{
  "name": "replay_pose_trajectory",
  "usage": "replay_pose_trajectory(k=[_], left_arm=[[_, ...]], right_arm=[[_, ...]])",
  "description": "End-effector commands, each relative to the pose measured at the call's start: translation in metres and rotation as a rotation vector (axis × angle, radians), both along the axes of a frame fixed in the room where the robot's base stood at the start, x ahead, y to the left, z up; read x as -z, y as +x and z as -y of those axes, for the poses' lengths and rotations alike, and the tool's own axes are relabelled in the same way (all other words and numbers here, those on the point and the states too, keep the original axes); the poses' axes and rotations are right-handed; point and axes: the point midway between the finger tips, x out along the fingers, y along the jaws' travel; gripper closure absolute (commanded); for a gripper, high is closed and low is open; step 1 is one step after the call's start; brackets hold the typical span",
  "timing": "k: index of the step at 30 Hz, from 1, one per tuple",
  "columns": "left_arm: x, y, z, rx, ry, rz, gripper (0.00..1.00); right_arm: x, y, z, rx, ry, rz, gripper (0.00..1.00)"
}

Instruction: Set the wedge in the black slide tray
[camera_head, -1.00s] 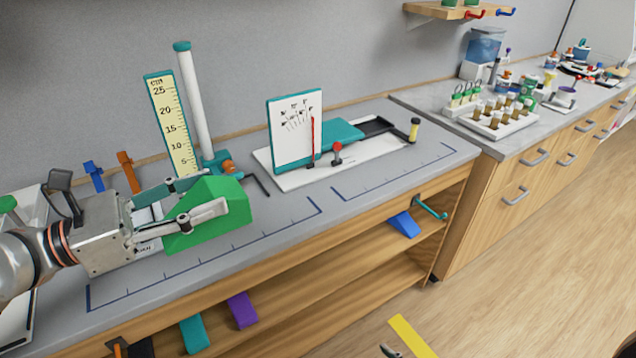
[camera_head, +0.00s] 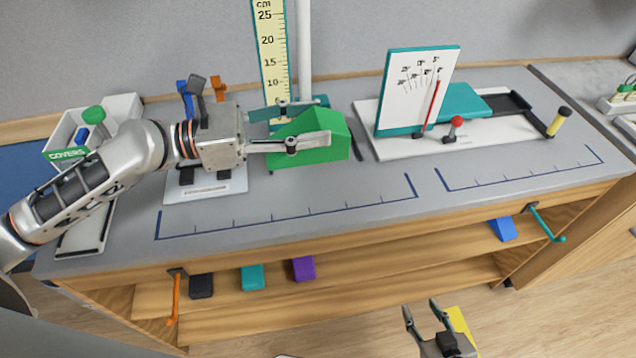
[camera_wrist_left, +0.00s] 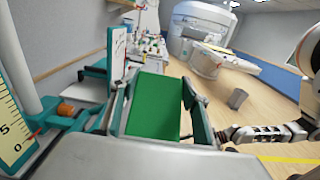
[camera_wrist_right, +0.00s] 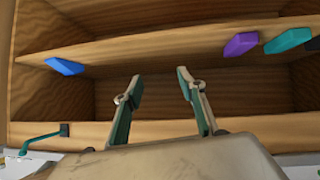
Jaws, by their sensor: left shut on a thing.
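My left gripper (camera_head: 318,122) is shut on a green wedge-like block (camera_head: 318,152), one finger along each side. The block is over the bench in front of the ruler; I cannot tell whether it touches the bench. It also fills the space between the fingers in the left wrist view (camera_wrist_left: 155,105). The black slide tray (camera_head: 514,102) is on the white base plate at the right, beside a teal block (camera_head: 465,103); it looks empty. My right gripper (camera_head: 420,308) is open and empty, low in front of the shelves; its spread fingers show in the right wrist view (camera_wrist_right: 160,77).
A white dial board (camera_head: 415,90) stands upright left of the tray, with a red-knobbed lever (camera_head: 455,124) in front. A ruler (camera_head: 271,50) and white post stand behind the green block. Blue (camera_head: 503,228), purple (camera_head: 303,268), teal and black blocks lie on the shelf. The bench front is clear.

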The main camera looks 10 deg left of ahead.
Motion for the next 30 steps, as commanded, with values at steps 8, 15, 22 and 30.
replay_pose_trajectory(k=[8,15,22,30], left_arm=[[0.072,-0.001,0.0,-0.001,-0.004,-0.008,0.73],[0.108,0.0,0.0,-0.001,-0.002,-0.002,0.73],[0.123,0.0,0.0,-0.001,-0.001,-0.003,0.73],[0.156,0.0,0.0,-0.001,-0.002,-0.002,0.73]], right_arm=[[0.003,0.008,-0.006,-0.009,0.01,0.026,0.6],[0.01,0.007,-0.003,-0.008,0.005,0.024,0.6],[0.016,0.006,-0.002,-0.007,0.003,0.017,0.6],[0.023,0.005,-0.002,-0.007,0.002,0.013,0.6]])
